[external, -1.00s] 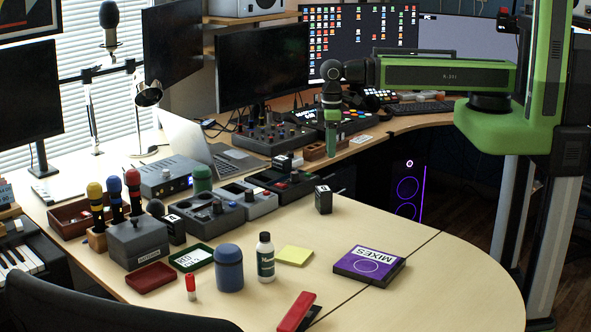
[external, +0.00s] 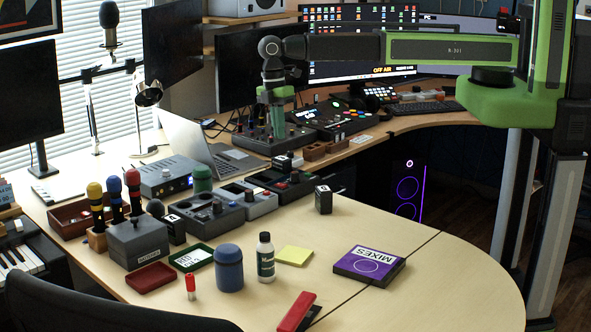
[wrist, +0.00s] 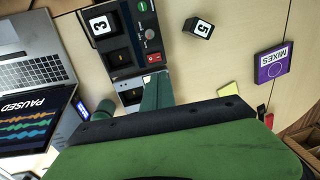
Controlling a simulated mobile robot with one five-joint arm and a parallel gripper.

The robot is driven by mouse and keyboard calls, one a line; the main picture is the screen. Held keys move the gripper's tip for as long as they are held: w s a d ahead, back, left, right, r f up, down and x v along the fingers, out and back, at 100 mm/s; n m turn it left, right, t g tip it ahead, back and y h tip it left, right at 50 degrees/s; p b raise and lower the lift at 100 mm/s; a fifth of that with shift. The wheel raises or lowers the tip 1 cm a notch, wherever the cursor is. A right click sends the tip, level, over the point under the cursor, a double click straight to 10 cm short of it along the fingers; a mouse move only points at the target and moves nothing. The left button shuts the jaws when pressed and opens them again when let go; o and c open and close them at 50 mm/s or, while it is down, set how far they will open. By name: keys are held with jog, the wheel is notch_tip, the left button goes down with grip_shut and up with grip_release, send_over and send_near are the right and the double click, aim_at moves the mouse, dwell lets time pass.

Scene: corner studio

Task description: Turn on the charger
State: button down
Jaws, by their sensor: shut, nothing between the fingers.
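The charger is a dark box (external: 283,187) near the middle of the desk, behind the numbered battery cube. A battery marked 3 (wrist: 101,27) sits in one bay. I cannot tell which way the switch is set. My gripper (external: 277,128) is shut and empty, pointing down above the back of the desk, behind and above the charger.
A battery cube marked 5 (external: 323,200) stands right of the charger. Grey desk units (external: 205,215) crowd its left side, with a laptop (external: 188,140) behind. A purple MIXES box (external: 368,265) lies at the front right. Bare desk lies between that box and the cube.

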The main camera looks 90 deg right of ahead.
aim_at(284, 185)
jog(key=shift+f, duration=0.15)
jog(key=f+b, duration=0.9)
jog(key=s+a+f+b, duration=0.1)
jog(key=f+b, duration=0.4)
jog(key=shift+a, duration=0.1)
jog(key=shift+s+r, duration=0.1)
jog(key=shift+s+f, duration=0.1)
jog(key=shift+f, duration=0.15)
jog(key=shift+r, duration=0.1)
